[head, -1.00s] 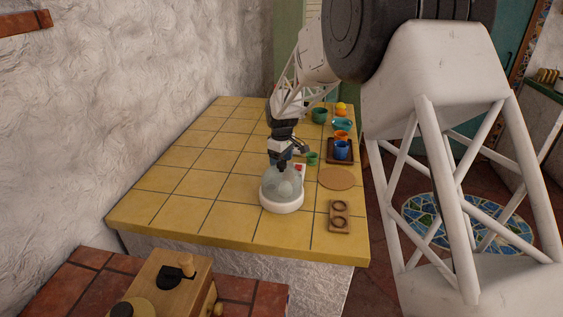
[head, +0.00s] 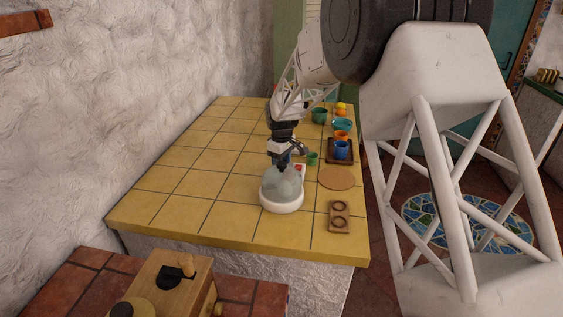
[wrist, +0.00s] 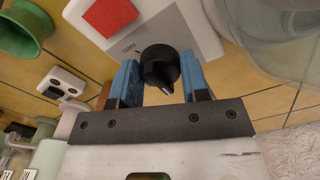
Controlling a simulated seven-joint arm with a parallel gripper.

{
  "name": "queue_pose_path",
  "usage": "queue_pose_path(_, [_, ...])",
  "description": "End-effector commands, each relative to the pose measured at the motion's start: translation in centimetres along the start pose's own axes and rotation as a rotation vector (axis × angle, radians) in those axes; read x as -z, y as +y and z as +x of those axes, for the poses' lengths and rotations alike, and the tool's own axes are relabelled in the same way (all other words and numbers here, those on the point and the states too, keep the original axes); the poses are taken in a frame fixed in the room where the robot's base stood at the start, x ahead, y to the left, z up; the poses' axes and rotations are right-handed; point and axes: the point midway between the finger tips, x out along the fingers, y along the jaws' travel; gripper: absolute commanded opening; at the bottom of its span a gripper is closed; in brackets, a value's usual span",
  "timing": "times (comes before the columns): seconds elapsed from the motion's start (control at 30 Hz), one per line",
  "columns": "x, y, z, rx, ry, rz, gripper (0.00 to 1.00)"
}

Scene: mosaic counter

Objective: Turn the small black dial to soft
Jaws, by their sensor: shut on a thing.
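The small black dial (wrist: 160,66) sits on the grey face of a white appliance in the wrist view. My gripper (wrist: 160,70) has its blue fingers on both sides of the dial, shut on it. The dial's pale pointer mark faces down toward my palm. In the head view the appliance, with a white round base (head: 281,206) and a clear dome over pale round shapes, stands on the yellow counter. My gripper (head: 281,162) is at its far side, where the dial is hidden.
A red square (wrist: 110,14) is beside the dial face. A green cup (head: 312,158) stands close behind and right. A cork mat (head: 336,179), a wooden holder (head: 333,223) and a tray with a blue cup (head: 341,150) are to the right. The left counter is clear.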

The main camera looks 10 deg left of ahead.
Motion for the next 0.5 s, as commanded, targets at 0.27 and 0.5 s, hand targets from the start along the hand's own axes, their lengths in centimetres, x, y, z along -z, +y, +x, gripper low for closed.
queue_pose_path(0.27, [0.02, 0.03, -0.01, -0.001, 0.000, 0.102, 0.18])
queue_pose_path(0.5, [0.02, 0.00, 0.05, 0.000, 0.000, 0.267, 0.18])
